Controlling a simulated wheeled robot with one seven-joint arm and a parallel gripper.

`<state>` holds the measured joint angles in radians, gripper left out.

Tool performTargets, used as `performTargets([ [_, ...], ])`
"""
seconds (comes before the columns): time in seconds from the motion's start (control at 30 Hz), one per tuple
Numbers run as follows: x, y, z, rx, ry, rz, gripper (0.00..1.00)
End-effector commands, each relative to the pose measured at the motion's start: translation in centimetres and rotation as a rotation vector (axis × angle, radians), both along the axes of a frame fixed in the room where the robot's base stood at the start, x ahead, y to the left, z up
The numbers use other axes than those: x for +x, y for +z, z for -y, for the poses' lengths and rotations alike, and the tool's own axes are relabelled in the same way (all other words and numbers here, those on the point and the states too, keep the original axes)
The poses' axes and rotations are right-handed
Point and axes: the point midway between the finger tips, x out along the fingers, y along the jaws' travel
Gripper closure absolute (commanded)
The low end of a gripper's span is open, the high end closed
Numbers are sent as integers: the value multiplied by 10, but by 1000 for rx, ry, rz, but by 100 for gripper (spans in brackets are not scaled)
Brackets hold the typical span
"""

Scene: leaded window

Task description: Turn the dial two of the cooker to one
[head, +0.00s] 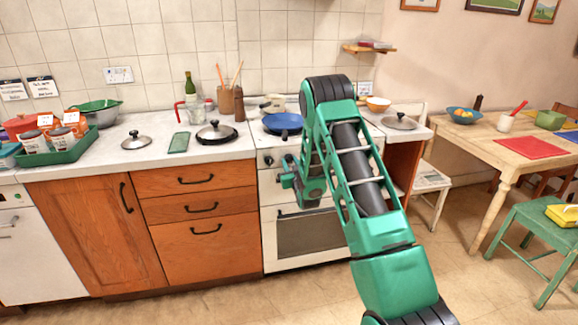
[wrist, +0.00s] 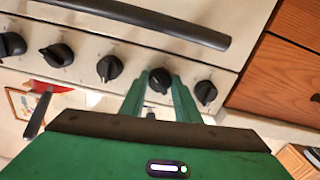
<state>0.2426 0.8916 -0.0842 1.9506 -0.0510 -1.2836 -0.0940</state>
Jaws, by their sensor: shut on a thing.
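The white cooker (head: 268,220) stands between the wooden drawers and another wooden cabinet. Its row of black dials shows in the wrist view, which looks upside down. My gripper (wrist: 160,98) is shut on a black dial (wrist: 160,78), the second from the wooden-drawer end of the row, with a green finger on each side. I take this to be dial two. The end dial (wrist: 206,93) is beside it, free of the fingers. Another dial (wrist: 110,68) is on its other side. In the head view my arm hides much of the cooker front, and I cannot read the dial's setting.
The oven handle (wrist: 150,18) runs close along the dials. A blue pan (head: 283,122) sits on the hob. Wooden drawers (head: 205,205) are left of the cooker. A table (head: 500,145) and green chair (head: 535,235) stand right; the floor in front is clear.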

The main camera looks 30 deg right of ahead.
Motion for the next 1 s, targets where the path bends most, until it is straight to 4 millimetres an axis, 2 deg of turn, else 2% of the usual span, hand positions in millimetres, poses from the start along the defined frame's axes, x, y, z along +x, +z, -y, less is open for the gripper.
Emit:
performTargets([
  [1.0, -2, -2, 1, -896, 2, -263, 93],
])
